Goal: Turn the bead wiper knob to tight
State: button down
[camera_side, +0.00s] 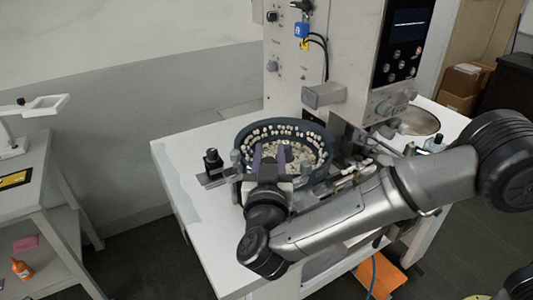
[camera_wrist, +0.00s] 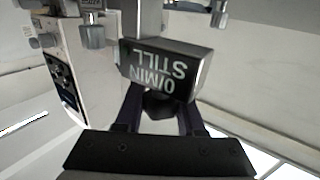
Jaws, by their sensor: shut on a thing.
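My gripper (camera_side: 268,154) is in front of the round dark bowl (camera_side: 326,142), with its two purple fingers pointing toward the bowl's beads. In the wrist view my gripper (camera_wrist: 157,100) has its fingers on both sides of a dark, faceted knob (camera_wrist: 158,106) and is shut on it. No label or pointer on this knob can be read, so its setting cannot be told. In the side view the arm and fingers hide it. A second, small black knob (camera_side: 212,158) stands on a bracket left of the bowl, apart from the gripper.
Pale beads (camera_side: 290,133) line the bowl. A grey block (camera_side: 323,95) juts from the machine column above it. In the wrist view a block (camera_wrist: 165,68) reads "0/MIN STILL" upside down, just beyond the fingers. The white tabletop (camera_side: 180,150) is clear at left.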

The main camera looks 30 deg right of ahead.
jog(key=shift+s+d+r+m+g+h, duration=0.1)
jog(key=shift+m+g+h, duration=0.2)
jog(key=shift+m+h, duration=0.2)
jog(key=c, duration=0.5)
grip_release()
jog(key=v, duration=0.7)
jog(key=shift+s, duration=0.2)
